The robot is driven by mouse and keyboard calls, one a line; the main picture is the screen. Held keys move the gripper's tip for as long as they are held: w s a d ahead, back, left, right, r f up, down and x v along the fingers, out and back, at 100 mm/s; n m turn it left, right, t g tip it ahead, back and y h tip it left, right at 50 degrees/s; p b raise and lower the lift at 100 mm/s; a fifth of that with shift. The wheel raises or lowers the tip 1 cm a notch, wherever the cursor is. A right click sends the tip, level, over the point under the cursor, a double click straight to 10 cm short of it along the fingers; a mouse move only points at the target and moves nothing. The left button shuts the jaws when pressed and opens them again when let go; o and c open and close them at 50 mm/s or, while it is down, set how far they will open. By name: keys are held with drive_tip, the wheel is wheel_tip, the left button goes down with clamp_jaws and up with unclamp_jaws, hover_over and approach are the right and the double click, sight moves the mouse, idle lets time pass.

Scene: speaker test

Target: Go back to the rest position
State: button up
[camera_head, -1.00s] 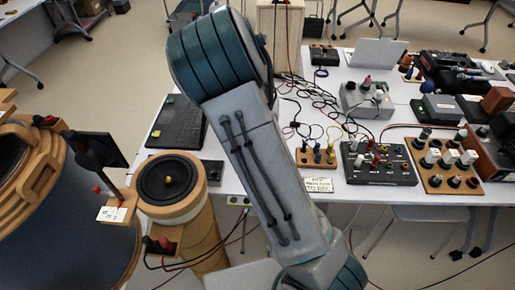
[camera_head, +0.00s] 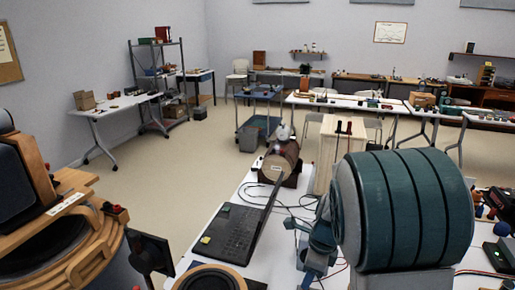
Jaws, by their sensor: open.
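My arm stands at the right front, with a large teal ribbed joint nearest the camera. Just left of that joint, smaller grey and blue parts at the arm's far end show my gripper (camera_head: 309,270), partly hidden and small. It is open, and I see nothing held in it. It is above or beside the white table (camera_head: 233,212), right of the open laptop (camera_head: 240,232); its exact height is hard to tell.
A wooden-ringed speaker (camera_head: 210,277) is at the front, with a large dark-and-wood unit (camera_head: 70,235) at left. Cables run near the arm. Open floor lies left.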

drive_tip(key=s+r+n+t+h, duration=0.1)
drive_tip(key=s+r+n, duration=0.5)
drive_tip(key=n, duration=0.5)
drive_tip(key=s+d+r+n+t+h, duration=0.1)
drive_tip(key=s+r+n+t, duration=0.1)
drive_tip(key=s+r+n, duration=0.4)
drive_tip(key=s+n, duration=0.4)
drive_tip(key=n, duration=0.1)
drive_tip(key=shift+s, duration=0.25)
drive_tip(key=shift+d, duration=0.1)
drive_tip(key=shift+c, duration=0.8)
drive_tip(key=shift+s, duration=0.1)
